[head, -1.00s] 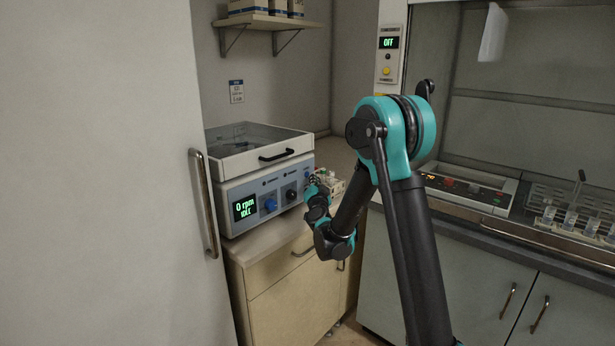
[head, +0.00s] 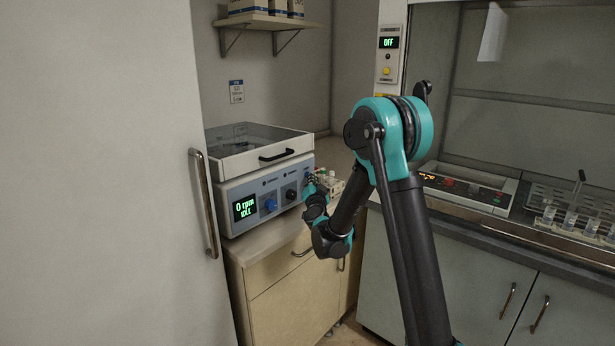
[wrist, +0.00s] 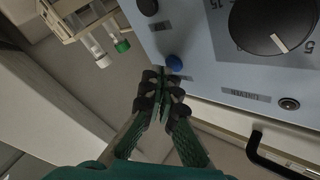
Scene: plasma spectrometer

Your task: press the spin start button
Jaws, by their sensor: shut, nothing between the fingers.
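The centrifuge (head: 228,197) stands on the counter with its lid down, and its display (head: 244,207) reads 0 rpm IDLE. In the wrist view its blue-grey front panel (wrist: 215,70) fills the upper right. A small blue button (wrist: 174,61) sits near the panel's edge, with a black button (wrist: 147,6) above it. The button labels are too small to read. My gripper (wrist: 164,84) is shut and empty, its fingertips just below the blue button in the picture. I cannot tell whether they touch it. In the head view the gripper is at the panel's right end, partly hidden.
A large black knob (wrist: 275,22) and a small lock-like fitting (wrist: 289,104) are on the panel. The black lid handle (head: 276,155) projects above it. A rack with capped tubes (wrist: 88,20) stands beside the centrifuge. A tall white door (head: 100,170) is at left.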

